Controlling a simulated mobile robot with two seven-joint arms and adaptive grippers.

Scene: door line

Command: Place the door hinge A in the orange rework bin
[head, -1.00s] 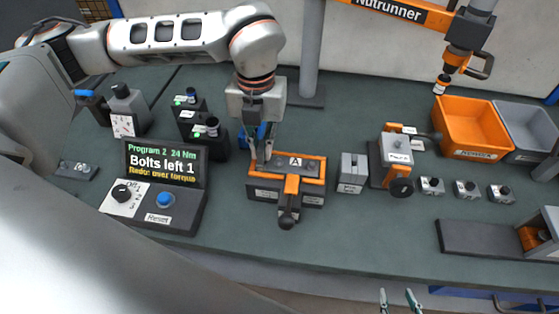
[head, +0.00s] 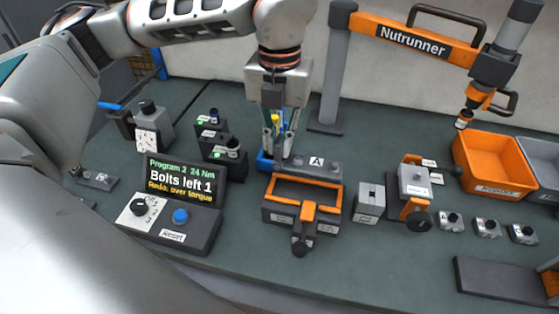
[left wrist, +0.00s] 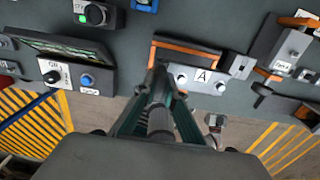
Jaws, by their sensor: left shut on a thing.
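My right gripper is out of view.
The nutrunner (head: 410,38) hangs over the back right, its tool tip close to the bin. A grey bin (head: 541,165) adjoins the orange one. A grey block (head: 369,202) and a clamp unit (head: 415,188) stand right of the fixture. The control box (head: 172,215) is at left.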

